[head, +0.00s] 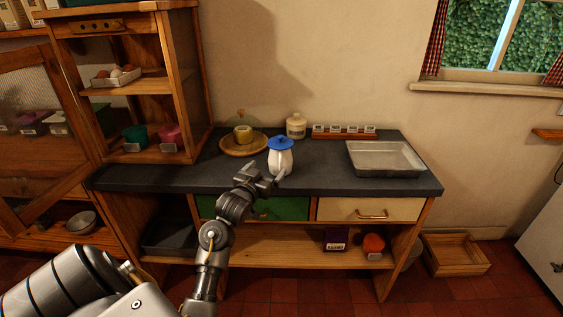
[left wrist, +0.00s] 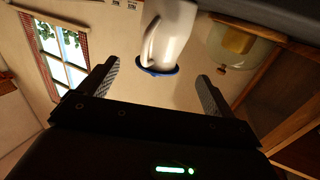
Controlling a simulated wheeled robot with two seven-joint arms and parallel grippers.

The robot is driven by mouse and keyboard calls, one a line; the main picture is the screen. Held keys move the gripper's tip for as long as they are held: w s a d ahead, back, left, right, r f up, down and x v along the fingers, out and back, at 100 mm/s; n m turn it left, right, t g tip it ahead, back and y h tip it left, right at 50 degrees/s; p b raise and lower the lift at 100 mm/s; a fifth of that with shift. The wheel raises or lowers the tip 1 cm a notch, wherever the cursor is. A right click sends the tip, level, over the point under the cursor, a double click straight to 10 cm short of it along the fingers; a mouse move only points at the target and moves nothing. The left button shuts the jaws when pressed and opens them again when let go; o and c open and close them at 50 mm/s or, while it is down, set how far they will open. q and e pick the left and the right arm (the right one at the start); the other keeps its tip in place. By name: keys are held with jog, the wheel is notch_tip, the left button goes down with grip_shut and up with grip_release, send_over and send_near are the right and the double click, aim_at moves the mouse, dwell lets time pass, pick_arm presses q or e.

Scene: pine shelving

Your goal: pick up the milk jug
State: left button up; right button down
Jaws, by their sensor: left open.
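The milk jug (head: 281,161) is white with a blue lid and stands upright near the front edge of the dark counter (head: 320,180). My left gripper (head: 266,173) is open and empty, just in front of the jug and slightly to its left in the head view. In the left wrist view the picture is turned over; the jug (left wrist: 172,35) with its handle shows beyond the two spread fingertips of the gripper (left wrist: 160,80), apart from them. The jug's lower part is partly hidden by the gripper in the head view. My right gripper is not in view.
A wooden plate (head: 230,147) with a yellowish item sits left of the jug. A cream jar (head: 296,126) and a rack of small labelled boxes (head: 343,136) stand behind. A metal tray (head: 384,171) lies at the right. The counter between jug and tray is clear.

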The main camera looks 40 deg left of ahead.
aim_at(276, 151)
pick_arm(q)
jog(key=x, duration=0.3)
jog(key=r+x, duration=0.1)
jog(key=x, duration=0.1)
jog(key=shift+w+a+p, duration=0.25)
jog(key=shift+a+p, duration=0.05)
jog(key=shift+a, duration=0.15)
jog(key=shift+w+r, duration=0.15)
jog(key=shift+w, duration=0.2)
jog(key=x, duration=0.1)
jog(key=p+x, duration=0.1)
jog(key=x, duration=0.2)
jog(key=shift+w+r, duration=0.35)
jog(key=shift+w, duration=0.05)
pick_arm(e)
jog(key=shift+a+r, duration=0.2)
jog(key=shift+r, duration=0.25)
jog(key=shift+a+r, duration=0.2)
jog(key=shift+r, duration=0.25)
pick_arm(q)
jog(key=shift+c, duration=0.4)
grip_shut()
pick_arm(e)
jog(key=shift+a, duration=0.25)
